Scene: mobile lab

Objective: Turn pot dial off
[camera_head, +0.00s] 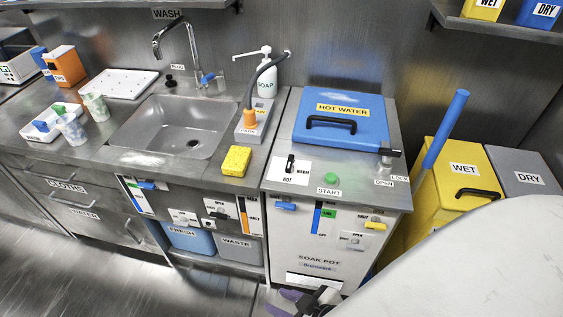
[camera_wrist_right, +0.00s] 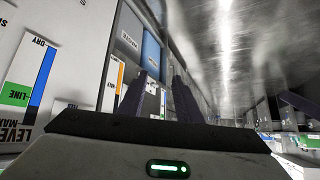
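The soak pot (camera_head: 319,240) is a grey cabinet with a blue HOT WATER lid (camera_head: 342,118), shut, on top. A small black dial (camera_head: 291,163) stands on a white label on its top left, by a green START button (camera_head: 331,178). The label's small words and the dial's exact setting are hard to read. My right gripper (camera_head: 296,297) is low in front of the pot's front face, well below the dial. In the right wrist view my two dark fingers (camera_wrist_right: 160,100) stand apart with nothing between them. My left gripper is not in view.
A yellow sponge (camera_head: 236,160) lies on the counter left of the pot, beside the sink (camera_head: 168,126). A yellow WET bin (camera_head: 463,168) stands to the right. The pot's front carries a blue handle (camera_head: 285,206) and a yellow handle (camera_head: 375,226). The floor at lower left is clear.

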